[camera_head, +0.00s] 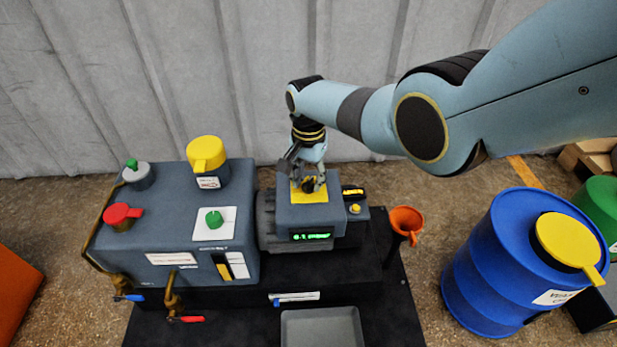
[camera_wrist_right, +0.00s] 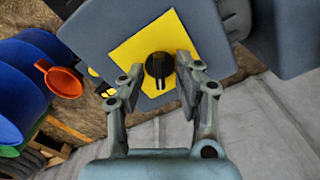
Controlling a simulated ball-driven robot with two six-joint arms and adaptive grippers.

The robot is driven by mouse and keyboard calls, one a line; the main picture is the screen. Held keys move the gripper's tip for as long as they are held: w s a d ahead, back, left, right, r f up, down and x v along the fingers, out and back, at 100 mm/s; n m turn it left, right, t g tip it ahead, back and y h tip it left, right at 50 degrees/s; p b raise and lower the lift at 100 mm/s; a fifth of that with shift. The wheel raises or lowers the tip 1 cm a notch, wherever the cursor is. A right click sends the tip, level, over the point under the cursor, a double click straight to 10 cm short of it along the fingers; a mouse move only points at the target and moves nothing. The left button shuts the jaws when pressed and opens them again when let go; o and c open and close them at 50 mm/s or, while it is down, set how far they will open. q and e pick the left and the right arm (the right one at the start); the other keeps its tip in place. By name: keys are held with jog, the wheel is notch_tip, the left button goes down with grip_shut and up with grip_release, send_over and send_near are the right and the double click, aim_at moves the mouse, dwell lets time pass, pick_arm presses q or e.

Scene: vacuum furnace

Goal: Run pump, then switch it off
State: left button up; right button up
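The pump (camera_head: 290,244) is a grey unit with a lit green display (camera_head: 311,237) on its front. On its top is a yellow plate (camera_head: 318,192) with a black knob, which shows clearly in the right wrist view (camera_wrist_right: 159,66). My right gripper (camera_head: 307,180) points down over the yellow plate and partly hides the knob. In the right wrist view its two fingers (camera_wrist_right: 158,80) are apart, one on each side of the knob. I cannot tell whether they touch it. My left gripper is not in view.
Left of the pump stands a grey furnace box (camera_head: 150,225) with red, yellow and green knobs. An orange funnel (camera_head: 406,220) and a blue barrel (camera_head: 500,265) are at the right. A grey tray (camera_head: 322,330) lies in front. A corrugated wall (camera_head: 180,80) is behind.

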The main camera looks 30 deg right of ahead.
aim_at(308, 181)
notch_tip(308, 181, up, 12)
dwell(0.6)
dwell(0.4)
jog(key=s+d+f+n+p, duration=0.1)
jog(key=s+f+n, duration=0.3)
jog(key=s+f, duration=0.5)
jog(key=s+d+f+n+p, duration=0.1)
jog(key=s+f+n+p, duration=0.2)
jog(key=s+f, duration=0.7)
jog(key=s+d+f+n+h+p, duration=0.1)
jog(key=s+f, duration=0.8)
jog(key=s, duration=2.7)
jog(key=n+p, duration=0.2)
jog(key=n, duration=0.1)
jog(key=shift+s+d+f+n, duration=0.3)
jog(key=shift+n, duration=0.1)
